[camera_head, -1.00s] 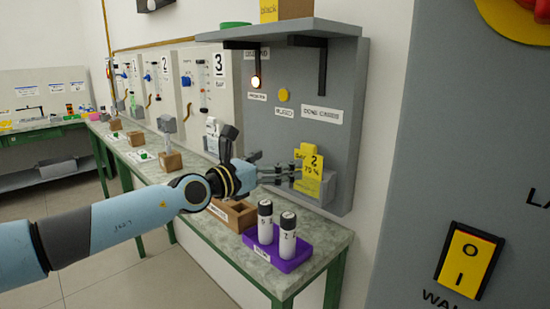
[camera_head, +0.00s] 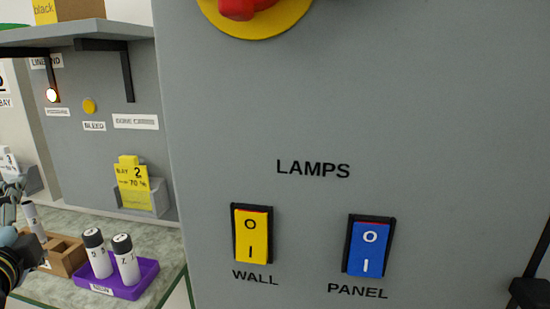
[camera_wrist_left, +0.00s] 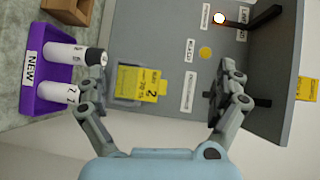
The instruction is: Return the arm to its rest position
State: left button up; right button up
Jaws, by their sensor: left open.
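My left gripper (camera_head: 12,192) is at the left edge of the head view, mostly cut off, with its wrist below it. In the left wrist view the same gripper (camera_wrist_left: 160,78) is open, its fingers wide apart with nothing between them touching them. A yellow card marked 2 and 70 % (camera_head: 133,187) stands in a grey holder (camera_head: 160,197) on the grey panel; the card (camera_wrist_left: 140,83) also shows beyond the open fingers.
A purple tray (camera_head: 135,286) holds two white rods with black caps (camera_head: 97,254). A wooden block (camera_head: 68,256) with a white rod (camera_head: 34,222) is left of it. A big grey panel carries a yellow switch (camera_head: 252,236) and a blue switch (camera_head: 369,248).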

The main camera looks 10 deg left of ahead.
pick_arm(q)
jog(key=s+d+f+n+g+h, duration=0.5)
jog(key=s+d+f, duration=0.2)
jog(key=s+d, duration=0.15)
jog(key=s+d+f+n+g+h, duration=0.45)
jog(key=s+d+f, duration=0.3)
jog(key=s, duration=0.25)
notch_tip(320, 180, down, 29)
jog(key=s+a+g+b, duration=0.2)
jog(key=b, duration=0.5)
jog(key=s+f+b, duration=0.2)
jog(key=s+f, duration=0.7)
jog(key=f, duration=0.3)
jog(key=s+a+f+g+b, duration=0.1)
jog(key=s+f+b, duration=0.2)
jog(key=s+f, duration=0.6)
notch_tip(320, 180, down, 3)
jog(key=shift+s+r, duration=0.1)
jog(key=shift+s, duration=0.25)
jog(key=shift+g+y, duration=0.25)
